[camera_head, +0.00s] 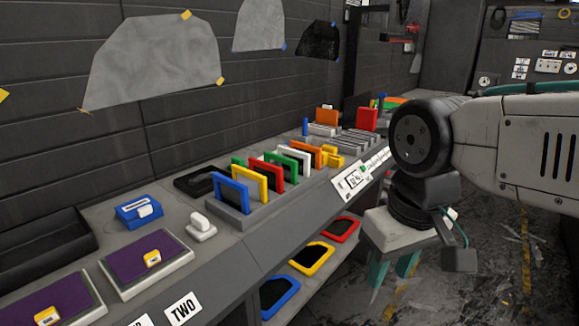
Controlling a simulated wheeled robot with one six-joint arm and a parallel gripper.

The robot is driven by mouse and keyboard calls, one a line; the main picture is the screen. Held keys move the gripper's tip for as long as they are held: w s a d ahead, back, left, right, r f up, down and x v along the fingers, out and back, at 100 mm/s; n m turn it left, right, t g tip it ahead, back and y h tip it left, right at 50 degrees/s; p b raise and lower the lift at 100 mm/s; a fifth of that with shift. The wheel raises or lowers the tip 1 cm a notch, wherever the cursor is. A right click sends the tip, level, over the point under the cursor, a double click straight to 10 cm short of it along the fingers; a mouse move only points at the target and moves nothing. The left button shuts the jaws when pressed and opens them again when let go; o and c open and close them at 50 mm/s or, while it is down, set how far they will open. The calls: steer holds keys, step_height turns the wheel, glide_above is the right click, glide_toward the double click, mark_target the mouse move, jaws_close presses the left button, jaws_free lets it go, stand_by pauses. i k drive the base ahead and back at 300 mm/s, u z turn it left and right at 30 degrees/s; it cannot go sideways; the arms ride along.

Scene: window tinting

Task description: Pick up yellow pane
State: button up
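A yellow-framed pane (263,184) stands upright in a grey rack (232,217) on the bench, between a blue pane (231,193) and a red pane (289,174). Another yellow-framed pane (325,252) with a dark middle lies on the lower shelf, between a blue-framed one (290,288) and a red-framed one (352,225). My gripper (392,268) hangs to the right of the bench, with its teal fingers pointing down. The fingers are apart with nothing visible between them. It is clear of both yellow panes in the picture.
Green, white and orange panes stand farther back in the rack. Two purple-topped pads (130,262), a blue tool (138,211) and a white-handled tool (199,225) are on the near bench. A dark tray (40,240) sits by the wall. The floor right of the bench looks mostly open.

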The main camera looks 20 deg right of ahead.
mark_target(256, 183)
steer(key=u, duration=1.5)
steer(key=i, duration=0.65)
steer(key=z, duration=1.7)
